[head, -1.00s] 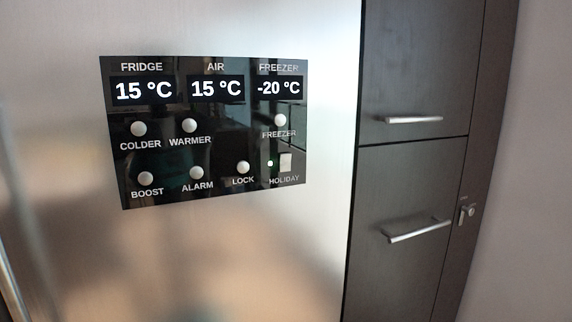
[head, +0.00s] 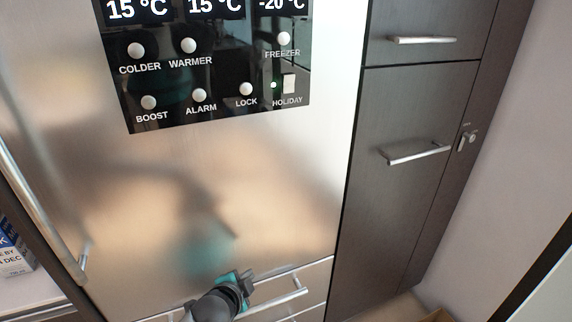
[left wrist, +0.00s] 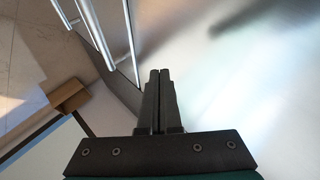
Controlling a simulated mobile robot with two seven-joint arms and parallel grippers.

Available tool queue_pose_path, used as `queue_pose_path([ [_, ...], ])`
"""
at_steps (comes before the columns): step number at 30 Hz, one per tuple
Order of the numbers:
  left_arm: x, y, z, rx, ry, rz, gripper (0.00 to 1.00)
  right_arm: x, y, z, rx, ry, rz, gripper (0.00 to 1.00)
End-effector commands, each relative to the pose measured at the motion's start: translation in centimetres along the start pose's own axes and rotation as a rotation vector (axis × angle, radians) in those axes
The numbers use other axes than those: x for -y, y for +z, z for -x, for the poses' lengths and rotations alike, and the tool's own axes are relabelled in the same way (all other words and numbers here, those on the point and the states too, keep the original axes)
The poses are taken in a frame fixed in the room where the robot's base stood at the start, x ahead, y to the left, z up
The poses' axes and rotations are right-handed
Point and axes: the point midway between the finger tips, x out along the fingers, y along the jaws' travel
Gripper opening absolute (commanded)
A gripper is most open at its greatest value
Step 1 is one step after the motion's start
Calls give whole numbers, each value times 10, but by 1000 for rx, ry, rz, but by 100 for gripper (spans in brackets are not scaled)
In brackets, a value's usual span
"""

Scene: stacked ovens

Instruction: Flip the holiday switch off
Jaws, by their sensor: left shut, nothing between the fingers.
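The holiday switch (head: 289,84) is a small white rocker at the lower right of the black control panel (head: 220,112) on the steel fridge door. My left gripper (head: 243,281) is low in front of the door, well below the panel and apart from the switch. In the left wrist view its two dark fingers (left wrist: 160,74) are together with nothing between them. The switch does not show in that view. My right gripper is in neither view.
Several round white buttons, such as the lock button (head: 246,89), sit near the switch. A vertical door handle (head: 45,215) is at the left, and a drawer handle (head: 275,299) is near my left gripper. Dark cabinets (head: 405,110) stand at the right.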

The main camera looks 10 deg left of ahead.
Motion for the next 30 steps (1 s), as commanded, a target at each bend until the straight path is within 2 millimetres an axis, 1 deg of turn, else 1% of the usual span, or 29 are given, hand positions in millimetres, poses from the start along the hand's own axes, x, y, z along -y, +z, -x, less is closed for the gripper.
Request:
queue_pose_path([
  [1, 28, -22, 10, -35, -45, -47, 0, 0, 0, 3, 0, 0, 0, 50],
  [2, 41, -33, 16, -52, -67, -72, 0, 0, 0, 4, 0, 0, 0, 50],
  [3, 59, -48, 24, -74, -99, -109, 0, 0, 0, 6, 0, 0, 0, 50],
  [5, 83, -69, 39, -105, -146, -162, 0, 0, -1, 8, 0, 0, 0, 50],
  [6, 99, -83, 49, -125, -179, -197, 0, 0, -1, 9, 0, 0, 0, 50],
  [8, 120, -103, 67, -154, -227, -247, 0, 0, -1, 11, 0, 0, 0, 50],
  [9, 134, -117, 80, -173, -260, -281, 0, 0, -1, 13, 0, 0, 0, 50],
  [11, 154, -135, 100, -199, -311, -331, 0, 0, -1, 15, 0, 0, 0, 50],
  [12, 166, -147, 115, -215, -345, -364, 0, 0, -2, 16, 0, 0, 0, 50],
  [14, 182, -165, 138, -240, -396, -412, 0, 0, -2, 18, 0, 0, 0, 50],
  [15, 191, -176, 154, -255, -429, -443, 0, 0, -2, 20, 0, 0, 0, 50],
  [17, 204, -190, 177, -275, -478, -487, 0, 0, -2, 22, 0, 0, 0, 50],
  [18, 212, -198, 192, -287, -509, -513, 0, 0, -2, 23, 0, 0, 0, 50],
  [21, 224, -215, 224, -312, -574, -570, 0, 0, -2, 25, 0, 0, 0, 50],
  [24, 232, -225, 249, -328, -624, -610, 0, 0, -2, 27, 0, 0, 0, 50],
  [27, 237, -231, 265, -338, -655, -634, 0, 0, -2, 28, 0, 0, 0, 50],
  [30, 238, -234, 272, -342, -669, -646, 0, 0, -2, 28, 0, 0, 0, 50],
])
